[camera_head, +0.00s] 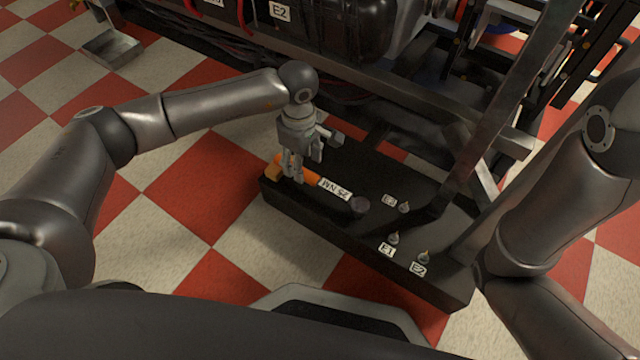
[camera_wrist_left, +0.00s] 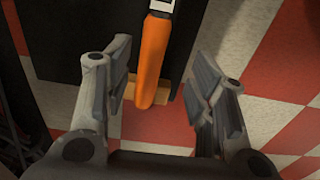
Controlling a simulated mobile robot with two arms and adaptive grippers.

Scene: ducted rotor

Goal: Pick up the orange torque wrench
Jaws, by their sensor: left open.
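The orange torque wrench (camera_head: 309,178) lies on the black tray at its left end, with a white "25 NM" label and a dark round head. My left gripper (camera_head: 297,178) is right over its orange handle, fingers pointing down. In the left wrist view the handle (camera_wrist_left: 153,60) lies between the two open fingers (camera_wrist_left: 157,95), with a gap on each side. I cannot tell how far the fingertips are above the tray. My right arm shows at the right, but its gripper is out of view.
The black tray (camera_head: 320,222) also holds several small plugs beside labels E1 (camera_head: 387,250), E2 (camera_head: 418,269) and E3 (camera_head: 390,200). A dark metal frame with an engine stands behind it.

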